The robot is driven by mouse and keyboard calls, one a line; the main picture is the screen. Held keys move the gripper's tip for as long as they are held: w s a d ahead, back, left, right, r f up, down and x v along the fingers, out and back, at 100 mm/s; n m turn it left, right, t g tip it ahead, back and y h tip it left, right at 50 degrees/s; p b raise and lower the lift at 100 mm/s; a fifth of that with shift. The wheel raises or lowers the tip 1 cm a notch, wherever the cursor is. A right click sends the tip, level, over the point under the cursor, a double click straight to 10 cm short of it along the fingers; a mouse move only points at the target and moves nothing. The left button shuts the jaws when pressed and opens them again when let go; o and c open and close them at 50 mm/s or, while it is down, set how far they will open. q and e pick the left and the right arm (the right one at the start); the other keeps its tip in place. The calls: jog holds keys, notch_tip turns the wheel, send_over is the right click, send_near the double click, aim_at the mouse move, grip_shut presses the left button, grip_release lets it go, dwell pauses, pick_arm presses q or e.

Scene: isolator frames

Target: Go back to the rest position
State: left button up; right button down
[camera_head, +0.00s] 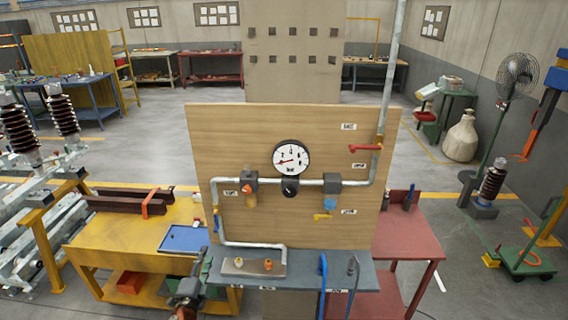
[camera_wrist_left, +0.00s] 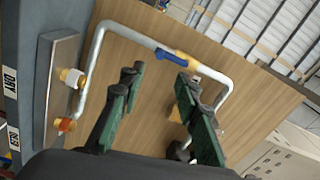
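My left gripper (camera_head: 194,277) is low in the head view, in front of the lower left corner of the wooden panel (camera_head: 225,140). In the left wrist view, its two dark fingers with green pads (camera_wrist_left: 158,82) stand apart with nothing between them, so it is open and empty. Behind the fingers are the panel and its grey pipe with a blue-handled valve (camera_wrist_left: 174,56). My right gripper shows in neither view.
The panel carries a pressure gauge (camera_head: 291,158) and a red-handled valve (camera_head: 366,148). A grey shelf (camera_head: 300,279) holds a metal block with two knobs (camera_head: 254,266). A yellow table (camera_head: 120,238) with a blue tray (camera_head: 186,239) is left; a red table (camera_head: 412,235) is right.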

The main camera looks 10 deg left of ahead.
pick_arm(q)
jog(key=s+f+n+g+y, duration=0.1)
jog(key=s+f+n+g, duration=0.35)
jog(key=s+f, duration=0.5)
jog(key=s+f+n+g, duration=0.4)
jog(key=s+f+n, duration=0.25)
jog(key=s, duration=0.55)
jog(key=s+d+f+n+g+h, duration=0.1)
jog(key=s+d+f+g+h, duration=0.2)
jog(key=s, duration=0.6)
jog(key=s+d+f+n+g, duration=0.25)
jog(key=s+d, duration=0.25)
jog(key=s, duration=0.4)
notch_tip(320, 180, down, 30)
jog(key=s+d+m+g, duration=0.1)
jog(key=s+m+g, duration=0.1)
jog(key=s+f+h, duration=0.1)
jog(key=s+f, duration=1.6)
jog(key=s, duration=0.2)
jog(key=shift+s+d+f+g, duration=0.2)
jog(key=shift+s+f+g, duration=0.1)
jog(key=shift+f+g, duration=0.1)
